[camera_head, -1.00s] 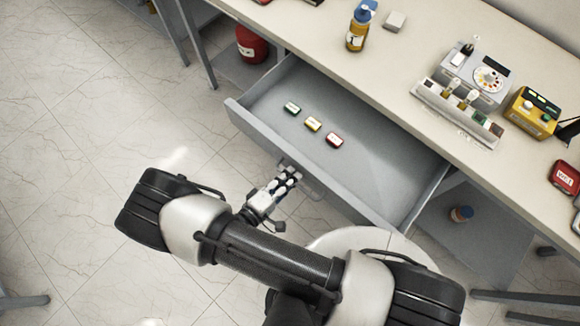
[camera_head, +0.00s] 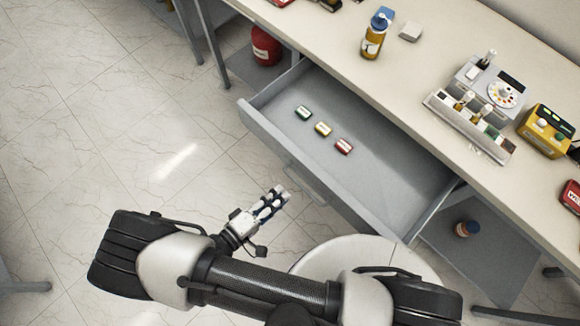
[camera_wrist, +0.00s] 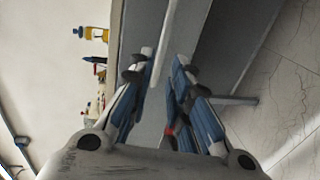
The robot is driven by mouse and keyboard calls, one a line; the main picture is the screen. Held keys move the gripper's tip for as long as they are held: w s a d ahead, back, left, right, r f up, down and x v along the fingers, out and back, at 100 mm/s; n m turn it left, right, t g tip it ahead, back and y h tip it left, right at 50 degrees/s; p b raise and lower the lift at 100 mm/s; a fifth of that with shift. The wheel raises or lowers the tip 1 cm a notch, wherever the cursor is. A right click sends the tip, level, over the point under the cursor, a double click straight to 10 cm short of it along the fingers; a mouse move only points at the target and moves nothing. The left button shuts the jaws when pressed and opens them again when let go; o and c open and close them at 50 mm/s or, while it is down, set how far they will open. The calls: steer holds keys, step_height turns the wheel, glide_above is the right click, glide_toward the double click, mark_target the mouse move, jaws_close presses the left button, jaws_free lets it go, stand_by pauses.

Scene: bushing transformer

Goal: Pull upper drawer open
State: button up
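The upper drawer (camera_head: 368,192) is grey and stands pulled well out from under the bench top. Its inside shows three small blocks: green (camera_head: 303,113), yellow (camera_head: 323,129) and red (camera_head: 343,146). A pale handle (camera_head: 306,184) runs along the drawer front, and a light bar, seemingly this handle, shows in the wrist view (camera_wrist: 165,40). My gripper (camera_head: 277,197) is a little in front of the drawer front, apart from it.
A blue-capped bottle (camera_head: 375,35), a grey instrument (camera_head: 487,85) and a yellow device (camera_head: 545,130) stand on the bench top (camera_head: 440,55). A round white stool seat (camera_head: 345,262) is close to my arm. Tiled floor (camera_head: 120,120) at the left is free.

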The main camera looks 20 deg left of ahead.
steer(key=v, duration=0.4)
steer(key=shift+d, duration=0.1)
stand_by(0.4)
steer(key=w+d+r+m+g+h, duration=0.1)
steer(key=w+d+r+m+g, duration=0.4)
steer(key=r, duration=0.6)
steer(key=w+d+r+m+g+h, duration=0.1)
steer(key=w+d+r+m+g, duration=0.2)
steer(key=w+d+r+g, duration=0.6)
steer(key=s+d+r+m+t+y, duration=0.2)
steer(key=d+r+m+y, duration=0.1)
steer(key=d+r, duration=0.4)
steer(key=s+d+r+m+t+y, duration=0.2)
steer(key=s+d+r+m+y, duration=0.1)
steer(key=d+r, duration=0.5)
step_height(320, 180, up, 3)
steer(key=shift+s+f+y, duration=0.2)
steer(key=shift+s+y, duration=0.1)
steer(key=shift+y, duration=0.4)
